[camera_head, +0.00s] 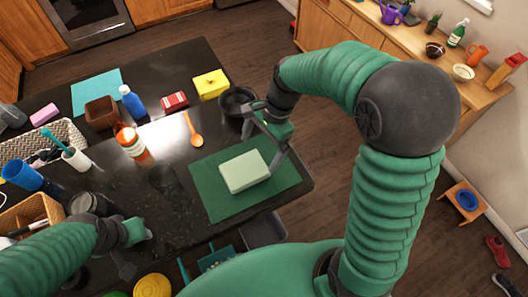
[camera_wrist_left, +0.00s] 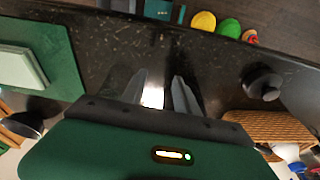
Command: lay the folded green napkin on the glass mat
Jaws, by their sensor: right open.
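A pale green, thick folded piece, taken as the napkin (camera_head: 244,171), lies flat on a dark green mat (camera_head: 218,207) at the counter's right end. A teal mat (camera_head: 97,88) lies bare at the back left; I cannot tell which is the glass mat. My right gripper (camera_head: 258,150) is open at the napkin's back right edge, its fingers pointing down; contact is unclear. My left gripper (camera_head: 140,234) is over the counter's front left. In the left wrist view its fingers (camera_wrist_left: 162,75) are apart and empty. The napkin (camera_wrist_left: 20,68) and dark green mat (camera_wrist_left: 62,62) show there too.
A black bowl (camera_head: 238,101) stands just behind the dark green mat. Dark counter between the grippers is mostly clear.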

